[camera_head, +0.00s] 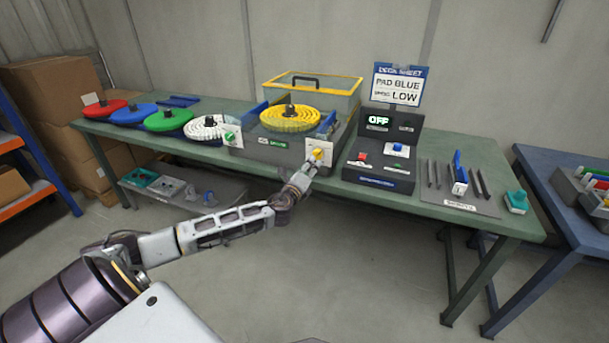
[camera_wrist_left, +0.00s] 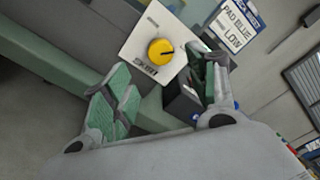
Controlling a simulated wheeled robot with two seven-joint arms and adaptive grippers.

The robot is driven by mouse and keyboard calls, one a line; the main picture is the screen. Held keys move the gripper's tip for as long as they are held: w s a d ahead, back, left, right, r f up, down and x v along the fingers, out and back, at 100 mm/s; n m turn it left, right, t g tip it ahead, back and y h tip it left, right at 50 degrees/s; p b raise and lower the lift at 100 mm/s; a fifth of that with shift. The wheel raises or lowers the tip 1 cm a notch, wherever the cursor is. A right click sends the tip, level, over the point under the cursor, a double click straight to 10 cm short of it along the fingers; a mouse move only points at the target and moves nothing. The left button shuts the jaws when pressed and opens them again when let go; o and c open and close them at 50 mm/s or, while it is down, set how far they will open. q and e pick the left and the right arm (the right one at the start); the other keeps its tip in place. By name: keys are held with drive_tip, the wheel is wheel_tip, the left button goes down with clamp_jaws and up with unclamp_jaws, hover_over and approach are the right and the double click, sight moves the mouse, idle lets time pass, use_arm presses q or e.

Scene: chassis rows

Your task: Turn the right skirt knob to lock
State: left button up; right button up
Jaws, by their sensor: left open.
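The right skirt knob is a yellow round knob (camera_head: 318,153) on a white plate at the right front of the grey machine (camera_head: 262,150). In the left wrist view the yellow knob (camera_wrist_left: 160,52) shows a dark pointer mark, and the plate (camera_wrist_left: 135,45) carries the word SKIRT. My left gripper (camera_head: 308,167) is just in front of the plate in the head view. In the left wrist view my left gripper (camera_wrist_left: 165,88) is open, with its green-padded fingers apart and the knob beyond them, between their tips. No contact with the knob shows. My right gripper is in neither view.
A yellow ringed pad (camera_head: 290,119) sits on the machine, and a green knob (camera_head: 230,137) is on its left plate. A dark control box (camera_head: 380,165) with an OFF display stands close to the right. Several coloured discs line the green bench (camera_head: 440,140).

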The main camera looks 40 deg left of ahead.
use_arm(q)
drive_tip(key=shift+v, duration=1.7)
